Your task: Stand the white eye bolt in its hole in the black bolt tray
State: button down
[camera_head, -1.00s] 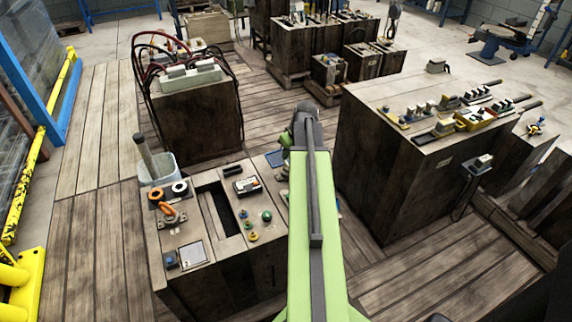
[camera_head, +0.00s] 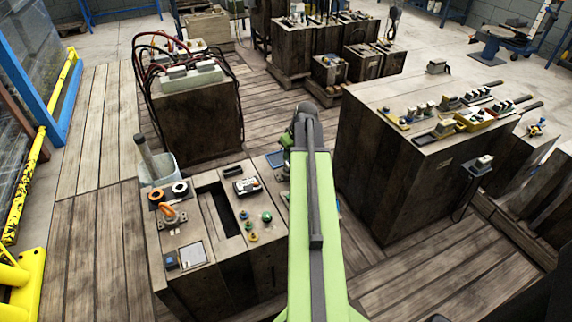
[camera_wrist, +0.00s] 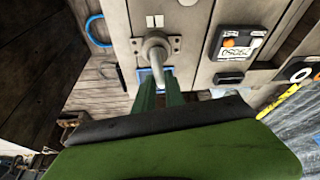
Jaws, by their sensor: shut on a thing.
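My gripper (camera_wrist: 160,96) shows in the wrist view with green fingers. The fingers are close together around the lower end of a pale grey bent bar (camera_wrist: 156,54). This bar rises from a flat two-eared plate on the wooden top; I cannot tell whether they are one piece. In the head view my green arm reaches to the far edge of the near wooden block and hides the gripper and bar. I cannot clearly pick out a white eye bolt or name the black bolt tray. A black box (camera_wrist: 238,42) with an orange and white top lies right of the bar; it also shows in the head view (camera_head: 247,186).
The near block (camera_head: 185,230) has a long dark slot, an orange handle (camera_head: 169,213), rings and coloured knobs. A larger block (camera_head: 380,105) stands right, with trays and small parts. A hose-covered block (camera_head: 200,120) stands behind. Bare plank floor lies between them.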

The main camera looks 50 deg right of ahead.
jog(key=shift+a, duration=0.1)
dwell(0.4)
jog(key=shift+r, duration=0.1)
jog(key=shift+s+r+p, duration=0.15)
jog(key=shift+r+p, duration=1.95)
jog(key=shift+p, duration=0.1)
jog(key=shift+f, duration=0.1)
